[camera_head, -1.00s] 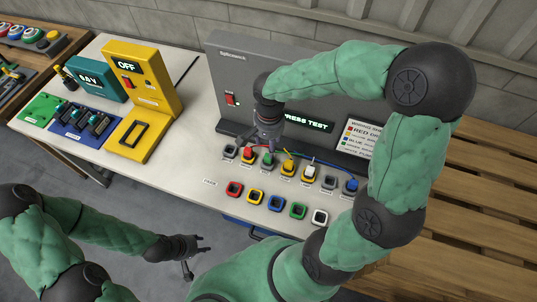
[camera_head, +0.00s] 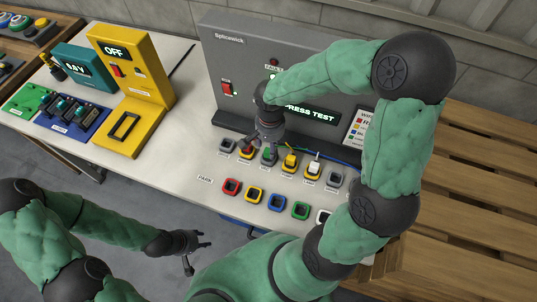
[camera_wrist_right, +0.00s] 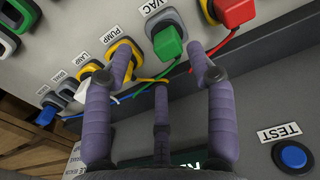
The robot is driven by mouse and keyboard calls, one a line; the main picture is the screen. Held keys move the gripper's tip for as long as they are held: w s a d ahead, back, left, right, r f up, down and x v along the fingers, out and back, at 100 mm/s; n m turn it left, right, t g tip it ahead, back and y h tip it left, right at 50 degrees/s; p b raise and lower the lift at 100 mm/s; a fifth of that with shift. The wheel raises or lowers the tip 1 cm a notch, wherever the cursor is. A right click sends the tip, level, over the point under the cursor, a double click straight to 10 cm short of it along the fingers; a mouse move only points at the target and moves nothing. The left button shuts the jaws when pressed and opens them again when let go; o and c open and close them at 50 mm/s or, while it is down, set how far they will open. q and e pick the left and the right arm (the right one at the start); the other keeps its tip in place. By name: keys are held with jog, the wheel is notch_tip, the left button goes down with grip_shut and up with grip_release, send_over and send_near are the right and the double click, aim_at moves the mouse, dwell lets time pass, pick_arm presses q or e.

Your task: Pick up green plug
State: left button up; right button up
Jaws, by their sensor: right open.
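The green plug (camera_wrist_right: 170,47) stands in a socket marked VAC, with a green wire running from it, in the right wrist view. In the head view the plug (camera_head: 269,156) is partly hidden behind my right gripper (camera_head: 266,146). My right gripper is open with its fingers pointing at the socket row. In the wrist view the green plug shows between the fingertips of the right gripper (camera_wrist_right: 160,66); I cannot tell whether any finger touches it. My left gripper (camera_head: 197,246) is open and empty, low in front of the table's edge.
A red plug (camera_wrist_right: 238,12) sits close beside the green one, and a yellow plug (camera_head: 289,161) is on its other side. Wires run behind the plugs. The grey panel (camera_head: 240,55) rises behind. Empty coloured PARK sockets (camera_head: 255,194) lie in front. A yellow device (camera_head: 140,70) stands left.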

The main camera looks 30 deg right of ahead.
aim_at(269, 150)
jog(key=f+b, duration=0.1)
jog(key=f, duration=0.1)
jog(key=w+f, duration=0.1)
jog(key=f, duration=0.1)
jog(key=shift+f+b, duration=0.4)
jog(key=shift+f, duration=0.25)
grip_shut()
